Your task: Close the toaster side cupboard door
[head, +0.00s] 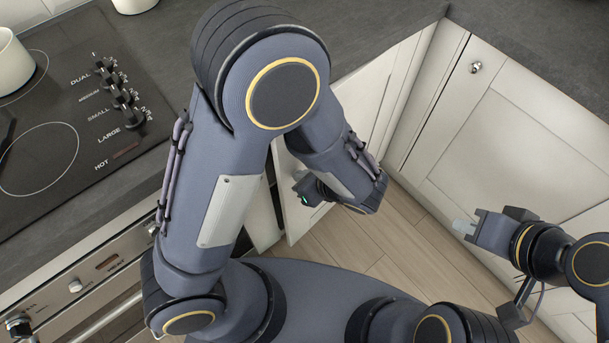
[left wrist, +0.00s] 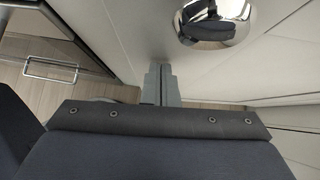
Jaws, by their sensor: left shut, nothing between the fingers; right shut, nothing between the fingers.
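A white cupboard door (head: 300,208) stands ajar under the worktop in the head view, partly hidden by my left arm. In the left wrist view the white door panel (left wrist: 125,30) fills the upper part, with a round chrome knob (left wrist: 215,20) near the top. My left gripper (left wrist: 160,86) is shut and empty, its fingertips close to the panel below the knob; I cannot tell whether they touch. My right gripper (head: 463,227) is shut and empty, out to the right over the floor. No toaster is in view.
A black hob (head: 60,130) with a pan lies at the left, above an oven front (head: 110,268). White cabinets with a knob (head: 476,67) line the right. Wooden floor (head: 345,252) is open between them. A drawer handle (left wrist: 50,69) shows in the left wrist view.

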